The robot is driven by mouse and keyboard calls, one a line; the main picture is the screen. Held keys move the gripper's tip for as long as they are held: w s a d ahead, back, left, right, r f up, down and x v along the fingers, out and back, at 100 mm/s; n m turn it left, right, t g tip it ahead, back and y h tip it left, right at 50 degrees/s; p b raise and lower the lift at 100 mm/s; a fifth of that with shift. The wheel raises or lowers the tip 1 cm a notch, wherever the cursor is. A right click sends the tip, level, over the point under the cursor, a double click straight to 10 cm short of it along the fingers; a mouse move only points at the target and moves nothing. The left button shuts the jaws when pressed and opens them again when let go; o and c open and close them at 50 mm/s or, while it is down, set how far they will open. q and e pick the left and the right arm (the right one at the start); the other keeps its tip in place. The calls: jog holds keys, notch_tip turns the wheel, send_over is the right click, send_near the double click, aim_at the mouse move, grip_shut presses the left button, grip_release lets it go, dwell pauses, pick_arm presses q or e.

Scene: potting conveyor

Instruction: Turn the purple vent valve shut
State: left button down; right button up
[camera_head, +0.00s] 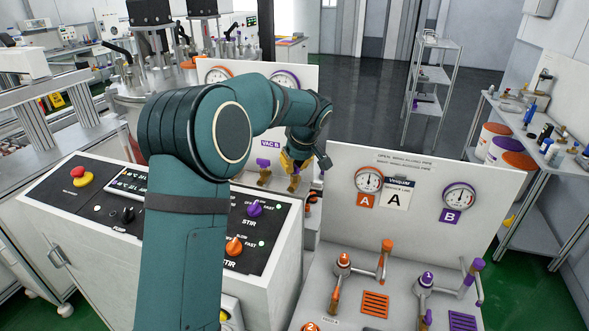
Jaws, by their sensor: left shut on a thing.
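My left arm reaches from the bottom, bends, and ends at the rear panel. My left gripper (295,156) points down there, shut on the purple-handled brass valve (293,178); the arm and wrist hide much of the grip and the valve's label. Another purple-handled brass valve (263,170) stands just left of it, under a "VAC B" label (270,143). The exact handle angle of the gripped valve is too small to tell. My right gripper is not in view.
A control box (270,262) with knobs and a red stop button (77,171) stands at left, partly behind my arm. A white gauge panel (420,205) stands at right, with orange valves (385,247) and purple valves (427,279) before it. Shelving (437,75) stands behind.

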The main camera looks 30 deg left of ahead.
pick_arm(q)
jog(key=n, duration=0.1)
jog(key=n+g, duration=0.1)
jog(key=n, duration=0.1)
jog(key=shift+s+d+f+n+g, duration=0.1)
jog(key=shift+f+n+g, duration=0.15)
jog(key=shift+n+g, duration=0.05)
jog(key=n+g+p, duration=0.1)
jog(key=n+p, duration=0.1)
jog(key=n, duration=0.2)
jog(key=shift+g, duration=0.3)
jog(key=c, duration=1)
grip_release()
jog(key=shift+r+n, duration=0.1)
jog(key=shift+n, duration=0.2)
jog(key=shift+d+r, duration=0.1)
jog(key=shift+r, duration=0.45)
jog(key=v, duration=1)
jog(key=shift+d+r, duration=0.25)
jog(key=shift+d, duration=0.15)
